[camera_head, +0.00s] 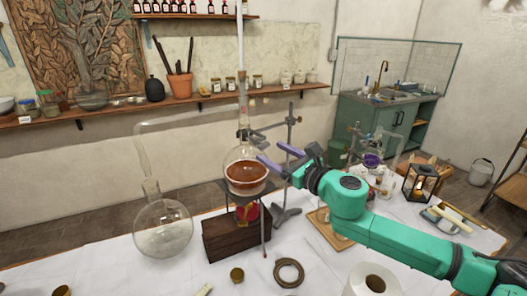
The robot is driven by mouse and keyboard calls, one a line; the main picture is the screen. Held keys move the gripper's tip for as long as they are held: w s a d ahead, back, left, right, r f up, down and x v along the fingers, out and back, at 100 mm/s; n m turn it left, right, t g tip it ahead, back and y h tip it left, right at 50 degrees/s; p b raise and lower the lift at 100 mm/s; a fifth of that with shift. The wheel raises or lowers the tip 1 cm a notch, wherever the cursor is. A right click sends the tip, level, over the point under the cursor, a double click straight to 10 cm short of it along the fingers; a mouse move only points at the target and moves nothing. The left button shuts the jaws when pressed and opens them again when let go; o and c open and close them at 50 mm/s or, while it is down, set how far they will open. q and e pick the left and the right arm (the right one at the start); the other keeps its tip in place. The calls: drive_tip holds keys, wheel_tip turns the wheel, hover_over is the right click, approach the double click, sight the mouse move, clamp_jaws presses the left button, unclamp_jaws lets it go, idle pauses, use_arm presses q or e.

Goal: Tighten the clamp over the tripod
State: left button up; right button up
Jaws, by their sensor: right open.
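A round flask of brown liquid (246,172) sits on a dark tripod (232,192) on the table. A clamp (257,132) reaches from a metal stand (290,135) to the flask's neck. My right gripper (270,153) comes in from the right, its purple fingers apart and pointing left. In the picture the fingers are just below the clamp and beside the flask; I cannot tell whether they touch anything. The gripper is open and looks empty. It hides part of the stand's rod. My left gripper is not in view.
A dark wooden block (230,238) and a red item (247,214) are under the tripod. A clear round flask (163,230) stands at left, with a bent glass tube above. A paper roll (372,282), a coil ring (289,272) and a lantern (419,184) are on the white-covered table.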

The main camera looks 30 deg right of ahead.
sight(267, 148)
drive_tip(key=shift+w+r, duration=0.25)
drive_tip(key=shift+w, duration=0.05)
drive_tip(key=shift+w+a+r, duration=0.1)
drive_tip(key=shift+w, duration=0.1)
drive_tip(key=w+p, duration=0.2)
drive_tip(key=w, duration=0.1)
drive_tip(key=shift+a, duration=0.1)
drive_tip(key=shift+w+a, duration=0.15)
drive_tip(key=shift+a, duration=0.05)
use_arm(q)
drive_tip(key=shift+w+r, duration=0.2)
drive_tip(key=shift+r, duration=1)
